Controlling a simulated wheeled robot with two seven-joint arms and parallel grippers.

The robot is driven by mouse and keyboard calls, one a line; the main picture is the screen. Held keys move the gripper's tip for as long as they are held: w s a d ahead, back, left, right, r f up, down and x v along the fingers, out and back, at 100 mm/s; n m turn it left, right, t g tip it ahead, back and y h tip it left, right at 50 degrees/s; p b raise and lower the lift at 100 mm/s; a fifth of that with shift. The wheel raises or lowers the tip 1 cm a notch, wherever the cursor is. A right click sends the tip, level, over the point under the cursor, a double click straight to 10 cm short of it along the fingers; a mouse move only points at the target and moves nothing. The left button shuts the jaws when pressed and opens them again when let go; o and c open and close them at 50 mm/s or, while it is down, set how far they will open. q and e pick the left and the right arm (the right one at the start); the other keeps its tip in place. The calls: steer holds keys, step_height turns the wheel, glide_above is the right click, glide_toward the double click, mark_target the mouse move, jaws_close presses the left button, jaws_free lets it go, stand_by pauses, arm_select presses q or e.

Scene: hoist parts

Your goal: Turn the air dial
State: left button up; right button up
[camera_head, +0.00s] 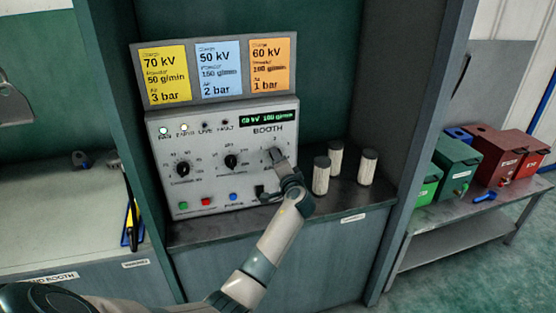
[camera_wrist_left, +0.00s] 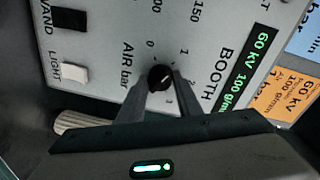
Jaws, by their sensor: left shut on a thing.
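The black air dial (camera_wrist_left: 160,78) shows in the left wrist view, beside the "AIR bar" label and a scale from 0 to 3. Its pointer is too small to read surely. The two fingers of my left gripper (camera_wrist_left: 159,90) sit on either side of the dial and are shut on it. In the head view my left gripper (camera_head: 276,157) reaches the right side of the grey control panel (camera_head: 212,190) and hides most of the dial. My right gripper is not in view.
The panel's display (camera_head: 268,117) reads 60 kV 100 g/min. Above stand yellow (camera_head: 166,74), blue (camera_head: 218,70) and orange (camera_head: 270,65) setting cards; the orange one reads 60 kV, 100 g/min, 1 bar. Three pale cylinders (camera_head: 321,176) stand close right of my gripper.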

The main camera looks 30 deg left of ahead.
arm_select(q)
steer(key=o, duration=1)
steer(key=shift+o, duration=0.2)
steer(key=shift+d, duration=0.15)
steer(key=b+v, duration=0.4)
steer(key=v, duration=1.3)
steer(key=shift+b, duration=0.3)
steer(key=shift+f, duration=0.1)
